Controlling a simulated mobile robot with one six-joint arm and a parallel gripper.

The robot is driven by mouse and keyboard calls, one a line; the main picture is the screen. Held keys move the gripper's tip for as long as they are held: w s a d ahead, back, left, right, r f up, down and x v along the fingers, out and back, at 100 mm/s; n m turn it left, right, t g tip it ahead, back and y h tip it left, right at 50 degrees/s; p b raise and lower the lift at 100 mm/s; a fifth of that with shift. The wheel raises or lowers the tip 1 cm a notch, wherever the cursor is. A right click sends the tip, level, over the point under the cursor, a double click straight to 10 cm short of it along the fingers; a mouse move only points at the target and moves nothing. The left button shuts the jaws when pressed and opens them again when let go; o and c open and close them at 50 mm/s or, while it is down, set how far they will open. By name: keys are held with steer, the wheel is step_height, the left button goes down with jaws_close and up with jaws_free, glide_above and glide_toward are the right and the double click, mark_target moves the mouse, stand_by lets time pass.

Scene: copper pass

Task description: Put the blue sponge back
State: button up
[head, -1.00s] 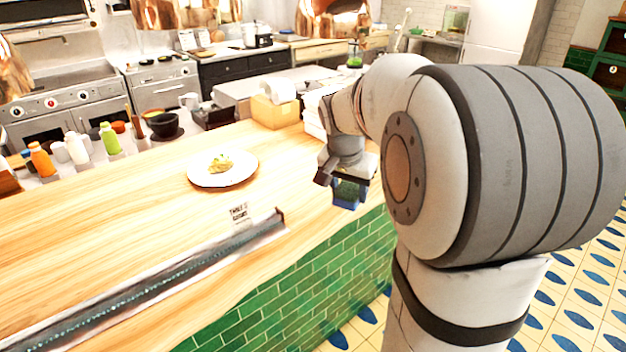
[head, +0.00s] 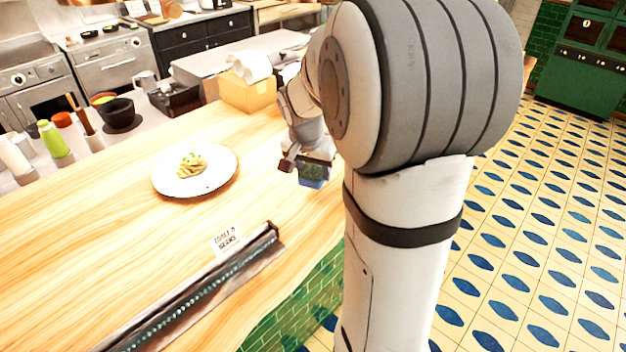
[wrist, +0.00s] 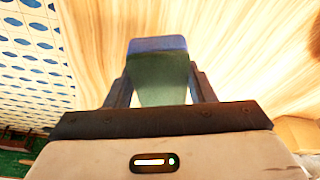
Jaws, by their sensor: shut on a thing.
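The blue sponge (head: 313,178) is in my gripper (head: 308,165) in the head view, held over the right edge of the wooden counter (head: 120,235). In the wrist view the sponge (wrist: 158,72) sits between the two fingers of my gripper (wrist: 158,90); its outer end is blue and the side nearer the palm looks green. The gripper is shut on it. The wood surface shows beyond the sponge, and I cannot tell the gap between them. My arm hides part of the counter's right end.
A white plate of pasta (head: 194,187) lies on the counter. A metal ticket rail (head: 195,290) with a small sign (head: 227,240) runs along the front. A yellow box (head: 247,93) stands at the back. Patterned floor (head: 530,230) lies to the right.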

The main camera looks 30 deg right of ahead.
steer(key=shift+s+f, duration=0.1)
steer(key=shift+f, duration=1.9)
steer(key=shift+f, duration=0.15)
steer(key=o, duration=0.9)
steer(key=shift+o, duration=0.2)
steer(key=v, duration=1.2)
steer(key=s+a+f+n+y, duration=0.1)
steer(key=s+a+n, duration=0.3)
steer(key=s, duration=0.4)
steer(key=s+a+f+n+y, duration=0.1)
steer(key=s+a+f+n, duration=0.2)
steer(key=s+a+n, duration=0.2)
steer(key=s+a, duration=0.1)
steer(key=s, duration=0.2)
steer(key=shift+a+t, duration=0.3)
steer(key=shift+a, duration=0.1)
steer(key=shift+s+f, duration=0.1)
steer(key=shift+f, duration=0.05)
